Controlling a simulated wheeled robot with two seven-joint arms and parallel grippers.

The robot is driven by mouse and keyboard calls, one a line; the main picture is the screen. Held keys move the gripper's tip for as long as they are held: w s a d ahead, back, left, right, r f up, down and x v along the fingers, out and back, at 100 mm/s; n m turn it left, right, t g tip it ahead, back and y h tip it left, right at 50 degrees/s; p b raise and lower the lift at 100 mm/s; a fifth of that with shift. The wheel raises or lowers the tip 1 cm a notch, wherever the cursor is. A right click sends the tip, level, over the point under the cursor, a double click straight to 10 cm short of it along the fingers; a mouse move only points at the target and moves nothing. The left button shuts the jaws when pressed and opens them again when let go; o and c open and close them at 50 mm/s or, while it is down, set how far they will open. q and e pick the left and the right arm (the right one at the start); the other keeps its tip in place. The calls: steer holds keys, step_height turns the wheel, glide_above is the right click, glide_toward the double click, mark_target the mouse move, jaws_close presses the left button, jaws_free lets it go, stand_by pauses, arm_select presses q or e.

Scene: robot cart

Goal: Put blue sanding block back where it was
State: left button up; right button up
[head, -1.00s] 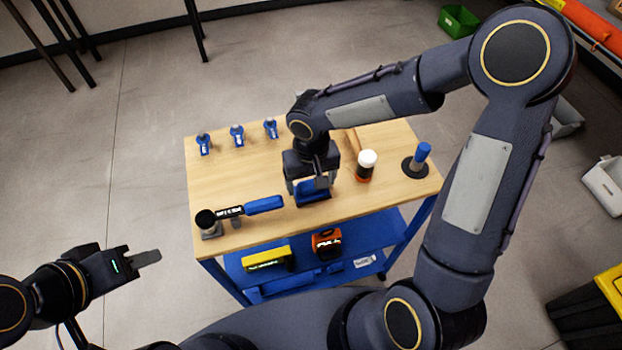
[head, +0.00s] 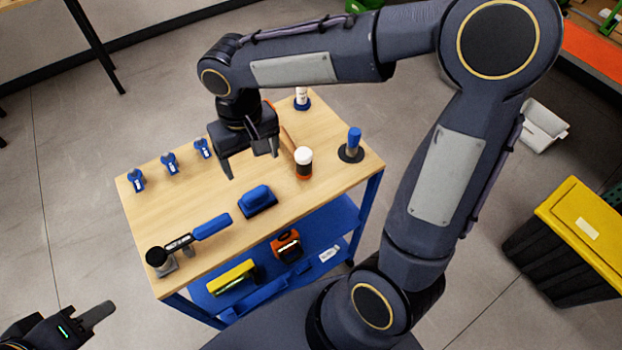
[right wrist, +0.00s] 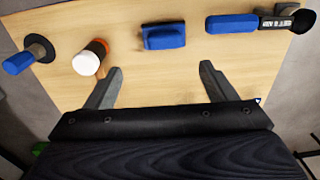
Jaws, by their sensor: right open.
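The blue sanding block (head: 257,199) rests on the wooden cart top (head: 262,224) near its front edge, between the blue-handled tool and the white-capped bottle. It also shows in the right wrist view (right wrist: 164,37), beyond the fingertips and apart from them. My right gripper (head: 254,167) is open and empty, raised above the cart top behind the block; its two fingers also show in the right wrist view (right wrist: 160,80). My left gripper (head: 98,315) is at the lower left, off the cart; I cannot tell whether its jaws are open.
A blue-handled tool (head: 211,227) lies left of the block. Several blue clamps (head: 169,162) line the back left. The lower shelf holds a yellow box (head: 232,277) and an orange item (head: 287,245).

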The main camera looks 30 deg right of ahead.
steer(key=s+d+r+m+t+y, duration=0.1)
steer(key=s+d+t, duration=0.1)
steer(key=s+d, duration=0.2)
steer(key=s+d+m+t+y, duration=0.1)
steer(key=s+d+t+y, duration=0.1)
steer(key=s, duration=0.9)
steer(key=shift+s+d+r+t+y, duration=0.35)
steer(key=shift+d+t, duration=0.35)
steer(key=shift+d, duration=0.4)
